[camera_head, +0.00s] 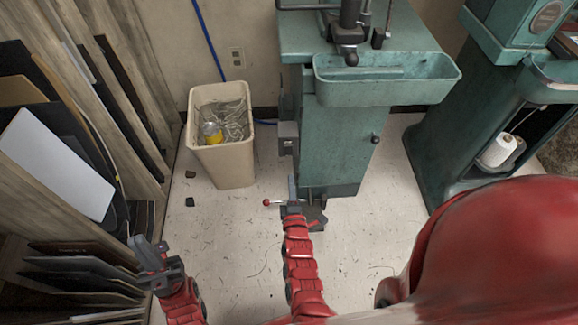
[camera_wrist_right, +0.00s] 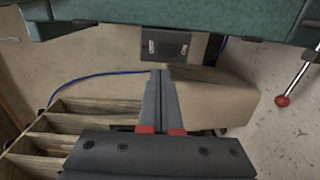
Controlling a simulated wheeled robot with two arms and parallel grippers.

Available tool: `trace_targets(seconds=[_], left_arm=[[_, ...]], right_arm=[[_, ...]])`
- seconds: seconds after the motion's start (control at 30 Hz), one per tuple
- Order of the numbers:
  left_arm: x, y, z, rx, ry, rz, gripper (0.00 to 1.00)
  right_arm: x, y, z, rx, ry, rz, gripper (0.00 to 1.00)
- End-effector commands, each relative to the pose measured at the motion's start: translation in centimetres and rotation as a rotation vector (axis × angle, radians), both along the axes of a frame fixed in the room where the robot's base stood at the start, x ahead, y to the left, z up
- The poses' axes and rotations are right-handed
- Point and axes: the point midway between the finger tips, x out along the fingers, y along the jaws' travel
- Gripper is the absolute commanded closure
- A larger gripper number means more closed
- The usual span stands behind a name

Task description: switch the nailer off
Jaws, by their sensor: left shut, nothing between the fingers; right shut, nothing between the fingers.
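The nailer is the teal machine (camera_head: 345,140) in the middle of the head view. A small grey switch box (camera_head: 287,138) is on its left side. In the right wrist view this box (camera_wrist_right: 168,46) shows a dark face with two small light controls; their state is too small to tell. My right gripper (camera_head: 292,182) is shut and empty, low beside the nailer's column. In its wrist view the fingertips (camera_wrist_right: 160,76) point towards the box, just below it in the picture, with no clear contact. My left gripper (camera_head: 144,245) is shut and empty, far left of the nailer.
A beige waste bin (camera_head: 225,165) stands left of the nailer. A red-ball lever (camera_head: 267,202) shows beside my right gripper. Wooden racks (camera_head: 115,100) with sheets line the left. Another teal machine (camera_head: 455,150) stands at right. Floor (camera_head: 235,250) between my arms is clear.

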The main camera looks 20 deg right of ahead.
Motion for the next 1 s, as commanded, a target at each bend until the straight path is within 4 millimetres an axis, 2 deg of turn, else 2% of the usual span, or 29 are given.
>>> trace_targets(seconds=[0.1,0.2,0.83,0.93,0.97,1.0], left_arm=[[0.0,0.0,0.4,0.0,0.0,0.0,1.0],[0.0,0.0,0.4,0.0,0.0,0.0,1.0],[0.0,0.0,0.4,0.0,0.0,0.0,1.0],[0.0,0.0,0.4,0.0,0.0,0.0,1.0],[0.0,0.0,0.4,0.0,0.0,0.0,1.0],[0.0,0.0,0.4,0.0,0.0,0.0,1.0]], right_arm=[[-1.4,0.4,0.1,-0.001,0.001,0.0,1.0],[-1.9,0.5,0.3,-0.003,-0.001,-0.001,1.0],[-2.1,0.6,0.3,0.003,-0.007,0.0,1.0],[-2.1,0.2,1.9,0.047,-0.083,0.001,1.0],[-2.2,0.1,2.9,0.076,-0.128,0.003,1.0],[-2.4,-0.2,4.6,0.122,-0.21,0.012,1.0]])
